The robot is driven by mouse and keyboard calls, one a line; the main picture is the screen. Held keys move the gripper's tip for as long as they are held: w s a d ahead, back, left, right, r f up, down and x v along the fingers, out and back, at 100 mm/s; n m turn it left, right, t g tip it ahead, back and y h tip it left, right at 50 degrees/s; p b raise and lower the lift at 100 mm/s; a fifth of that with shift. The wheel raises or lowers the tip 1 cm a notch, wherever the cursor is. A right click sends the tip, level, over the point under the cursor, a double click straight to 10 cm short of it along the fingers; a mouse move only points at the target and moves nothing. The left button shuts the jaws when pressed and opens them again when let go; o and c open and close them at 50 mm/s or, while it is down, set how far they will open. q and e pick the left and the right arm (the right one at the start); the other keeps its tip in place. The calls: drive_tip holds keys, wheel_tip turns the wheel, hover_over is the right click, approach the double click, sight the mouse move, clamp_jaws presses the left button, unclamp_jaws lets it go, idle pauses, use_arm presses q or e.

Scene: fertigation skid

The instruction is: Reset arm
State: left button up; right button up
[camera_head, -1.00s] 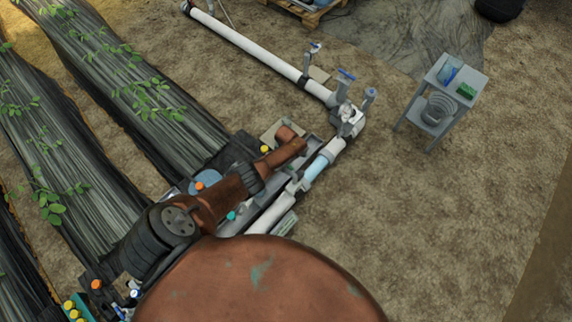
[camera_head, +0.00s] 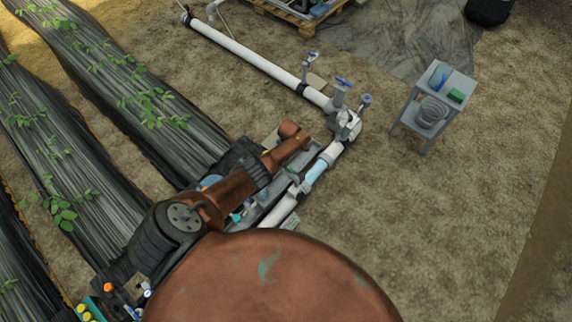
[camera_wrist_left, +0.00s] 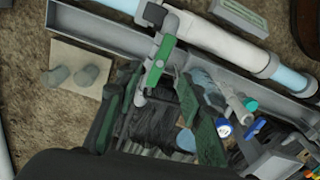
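My left arm (camera_head: 225,195) reaches from the lower left over the grey trough of the skid in the head view, and it hides part of the trough. My left gripper (camera_wrist_left: 160,92) shows in the left wrist view with its two dark, green-padded fingers spread apart. It looks open, with no object clearly held. A small valve with a green lever (camera_wrist_left: 154,70) on a grey pipe lies near the fingertips; whether they touch is unclear. My right gripper is in neither view.
A white pipe (camera_head: 250,58) with blue-handled valves (camera_head: 341,84) runs along the ground beyond the arm. A grey stand (camera_head: 447,84) with a bucket is at the right. Planted rows (camera_head: 95,80) lie left. The bare soil (camera_head: 430,220) at right is clear.

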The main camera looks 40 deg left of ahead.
use_arm(q)
drive_tip(key=shift+r, duration=0.8)
drive_tip(key=shift+f, duration=0.2)
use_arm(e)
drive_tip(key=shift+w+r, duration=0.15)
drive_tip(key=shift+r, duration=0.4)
